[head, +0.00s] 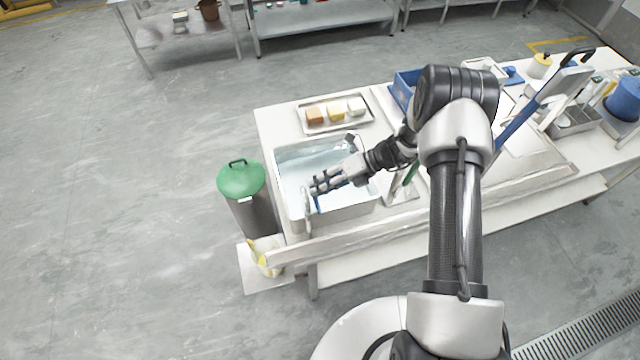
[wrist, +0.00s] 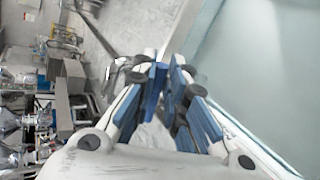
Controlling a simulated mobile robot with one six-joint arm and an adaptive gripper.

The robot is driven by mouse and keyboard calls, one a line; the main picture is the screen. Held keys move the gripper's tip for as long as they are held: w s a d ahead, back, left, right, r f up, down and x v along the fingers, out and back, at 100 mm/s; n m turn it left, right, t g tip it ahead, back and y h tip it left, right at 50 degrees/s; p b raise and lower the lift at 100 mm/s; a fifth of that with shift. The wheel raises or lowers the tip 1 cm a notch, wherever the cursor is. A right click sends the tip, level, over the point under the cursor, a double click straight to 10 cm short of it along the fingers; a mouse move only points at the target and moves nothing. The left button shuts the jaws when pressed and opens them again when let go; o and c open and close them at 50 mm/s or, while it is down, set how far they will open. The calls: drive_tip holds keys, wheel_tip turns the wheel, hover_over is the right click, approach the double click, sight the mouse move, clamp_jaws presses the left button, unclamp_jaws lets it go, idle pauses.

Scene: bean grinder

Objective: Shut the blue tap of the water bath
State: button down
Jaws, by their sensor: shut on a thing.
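The water bath (head: 290,190) is a pale, open basin of clear water at the left end of the white table. Its blue tap (head: 317,205) shows as a small blue piece at the near left part of the bath, mostly hidden by my fingers. My gripper (head: 316,188) reaches in from the right, over the bath, with its fingers around the tap's handle. In the wrist view my gripper (wrist: 168,85) is shut on blue parts close between the fingers; handle and finger pads are hard to tell apart there. The handle's exact angle is hidden.
A green-lidded bin (head: 241,180) stands left of the table. A tray with blocks (head: 335,114) lies behind the bath. A low stand with a yellow item (head: 262,258) is at the table's near left corner. A blue crate (head: 404,88) is behind my arm.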

drive_tip(key=c, duration=1.6)
unclamp_jaws()
wheel_tip(320, 180, up, 10)
drive_tip(key=shift+c, duration=0.2)
